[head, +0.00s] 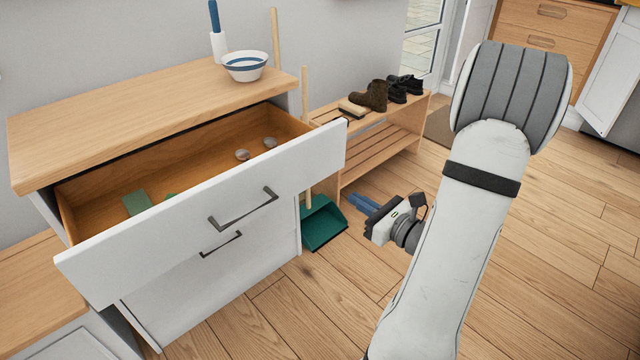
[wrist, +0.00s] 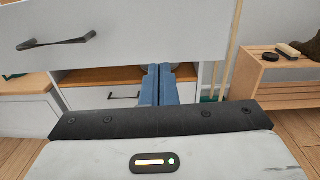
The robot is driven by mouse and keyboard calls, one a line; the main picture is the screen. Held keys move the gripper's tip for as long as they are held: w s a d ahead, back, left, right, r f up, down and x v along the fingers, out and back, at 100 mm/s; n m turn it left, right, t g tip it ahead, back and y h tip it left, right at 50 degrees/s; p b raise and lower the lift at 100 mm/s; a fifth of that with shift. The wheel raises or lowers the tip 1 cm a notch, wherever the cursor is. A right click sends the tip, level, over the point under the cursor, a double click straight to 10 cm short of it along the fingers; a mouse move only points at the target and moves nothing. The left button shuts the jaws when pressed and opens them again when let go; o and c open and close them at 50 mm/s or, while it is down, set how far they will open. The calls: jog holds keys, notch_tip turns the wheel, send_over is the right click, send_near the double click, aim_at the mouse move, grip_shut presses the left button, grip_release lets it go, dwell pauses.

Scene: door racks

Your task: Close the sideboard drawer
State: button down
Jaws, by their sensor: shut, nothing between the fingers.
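The sideboard (head: 110,98) has a wooden top and white fronts. Its top drawer (head: 180,230) is pulled well out, with a dark bar handle (head: 244,210) on its front. Inside lie two small round grey things and green flat pieces. In the wrist view the white drawer front (wrist: 150,35) spans the upper picture, its handle (wrist: 57,42) at the left. My gripper (head: 364,205) is to the right of the drawer front and apart from the handle. Its blue fingers are shut together and empty; they also show in the wrist view (wrist: 159,84), low against the drawer front.
A green dustpan (head: 322,226) and wooden poles stand right of the sideboard. A slatted bench (head: 375,142) with shoes is behind. A striped bowl (head: 245,66) and a blue-and-white object stand on the sideboard. The floor in front is open.

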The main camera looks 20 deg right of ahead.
jog(key=b, duration=0.2)
send_near(313, 168)
jog(key=shift+m+h, duration=0.3)
jog(key=x, duration=0.7)
jog(key=shift+s+a+r, duration=0.1)
jog(key=shift+s+a, duration=0.05)
jog(key=shift+a, duration=0.05)
